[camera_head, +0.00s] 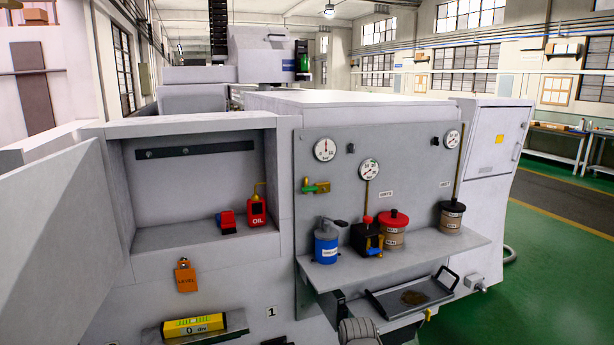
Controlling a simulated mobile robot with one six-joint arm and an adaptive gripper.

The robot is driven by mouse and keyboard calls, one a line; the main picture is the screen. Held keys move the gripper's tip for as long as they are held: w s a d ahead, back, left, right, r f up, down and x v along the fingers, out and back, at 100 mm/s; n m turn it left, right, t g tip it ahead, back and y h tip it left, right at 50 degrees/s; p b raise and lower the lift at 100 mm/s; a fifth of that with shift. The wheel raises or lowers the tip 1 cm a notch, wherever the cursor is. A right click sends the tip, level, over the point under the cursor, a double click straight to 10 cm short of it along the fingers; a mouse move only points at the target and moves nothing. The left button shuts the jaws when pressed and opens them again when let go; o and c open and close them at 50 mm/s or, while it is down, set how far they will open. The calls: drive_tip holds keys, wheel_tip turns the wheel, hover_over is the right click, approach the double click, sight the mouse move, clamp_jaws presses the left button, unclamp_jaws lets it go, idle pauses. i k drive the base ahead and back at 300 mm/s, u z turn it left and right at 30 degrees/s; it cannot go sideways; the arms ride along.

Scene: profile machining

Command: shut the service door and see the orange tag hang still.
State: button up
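The service door (50,235) appears to be the large pale grey panel at the left, swung open beside a recess in the machine's grey housing. The recess (190,195) is uncovered and its inside shows. The orange tag (186,278), marked LEVEL, hangs on the front face below the recess. It looks upright; one picture cannot show whether it swings.
A red oil can (256,211) and a small red item (227,221) stand in the recess. A yellow level (205,325) sits below the tag. At the right, a shelf (440,247) holds several containers, with a dark tray (388,303) below it.

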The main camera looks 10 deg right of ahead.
sight(61, 255)
drive_tip(key=i, duration=1)
drive_tip(key=u, duration=0.05)
